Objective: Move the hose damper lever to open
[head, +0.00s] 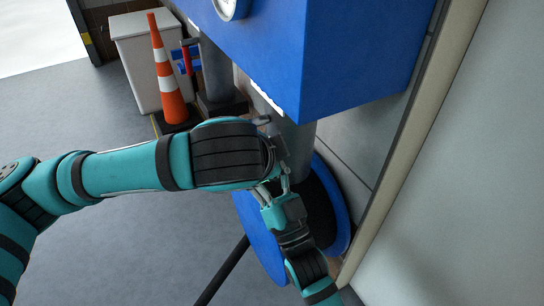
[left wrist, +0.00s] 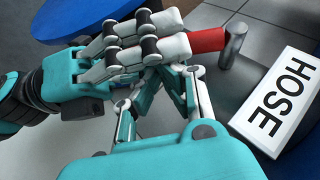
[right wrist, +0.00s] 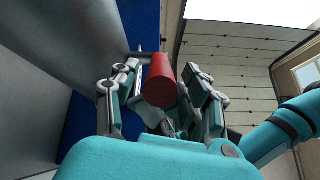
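The red lever handle (left wrist: 207,40) is joined to a grey metal post (left wrist: 233,45) beside the white HOSE label (left wrist: 285,95). In the right wrist view the red handle (right wrist: 160,80) lies lengthwise between the fingers of my right gripper (right wrist: 162,90), which look closed in on its sides. The white fingers of my right gripper (left wrist: 150,45) cover much of the handle in the left wrist view. My left gripper (left wrist: 168,80) has its fingertips drawn together, empty, just below my right gripper's fingers. In the head view my left arm hides the lever.
A large blue cabinet (head: 350,45) stands above the lever area, with a blue round disc (head: 260,240) below. A wall (head: 470,150) is close on the right. An orange cone (head: 168,85) and a white bin (head: 135,65) stand at the back left. Open floor lies at left.

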